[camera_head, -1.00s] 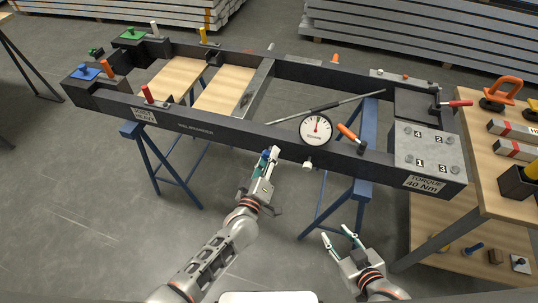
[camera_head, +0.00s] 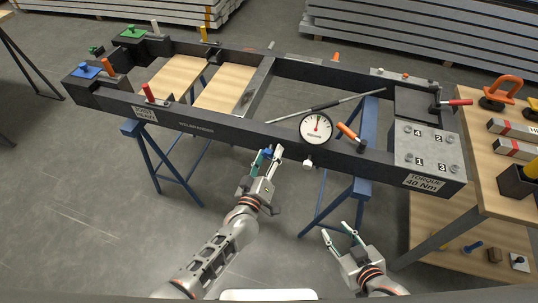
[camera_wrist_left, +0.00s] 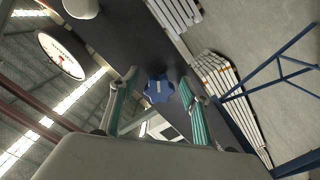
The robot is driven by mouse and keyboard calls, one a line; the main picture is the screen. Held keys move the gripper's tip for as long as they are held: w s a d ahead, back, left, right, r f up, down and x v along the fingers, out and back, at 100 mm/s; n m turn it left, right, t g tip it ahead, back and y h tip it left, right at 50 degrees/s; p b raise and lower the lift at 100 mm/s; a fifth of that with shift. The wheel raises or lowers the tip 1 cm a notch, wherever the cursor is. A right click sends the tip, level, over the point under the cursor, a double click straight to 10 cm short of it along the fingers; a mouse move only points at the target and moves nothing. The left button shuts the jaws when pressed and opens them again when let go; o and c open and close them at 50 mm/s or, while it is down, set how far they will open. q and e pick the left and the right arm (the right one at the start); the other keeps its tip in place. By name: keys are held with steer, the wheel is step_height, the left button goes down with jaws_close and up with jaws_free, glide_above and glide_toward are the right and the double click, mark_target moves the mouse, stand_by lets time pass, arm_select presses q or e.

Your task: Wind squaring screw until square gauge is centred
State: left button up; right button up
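The blue star-shaped screw knob (camera_wrist_left: 158,90) is in the left wrist view, on the side of the dark frame rail. In the head view the knob (camera_head: 267,153) is small and partly hidden by my left gripper. My left gripper (camera_head: 267,157) is open, with its teal fingers (camera_wrist_left: 158,103) apart on either side of the knob; contact does not show. The round white square gauge (camera_head: 315,127) stands at the rail with its red needle pointing roughly upward; exact centring is too small to tell. My right gripper (camera_head: 337,234) is open and empty, below the frame.
The dark frame (camera_head: 215,127) rests on blue trestles (camera_head: 365,200). A white knob (camera_head: 308,163) sits on the rail below the gauge. An orange-handled clamp (camera_head: 348,132) is right of the gauge. A wooden tool bench (camera_head: 490,190) stands at the right.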

arm_select(q)
steer(key=shift+s, duration=0.1)
steer(key=v, duration=1.2)
stand_by(0.4)
steer(key=s+a+f+m+g+y, duration=0.1)
steer(key=s+a+f+m+g, duration=0.2)
steer(key=s+a, duration=0.3)
steer(key=s+a+f+m+g+y, duration=0.1)
steer(key=s+a+f+m+g, duration=0.2)
steer(key=a, duration=0.8)
steer(key=s+m, duration=0.2)
steer(key=s, duration=0.1)
steer(key=shift+s+m+y, duration=0.3)
steer(key=shift+m+y, duration=0.1)
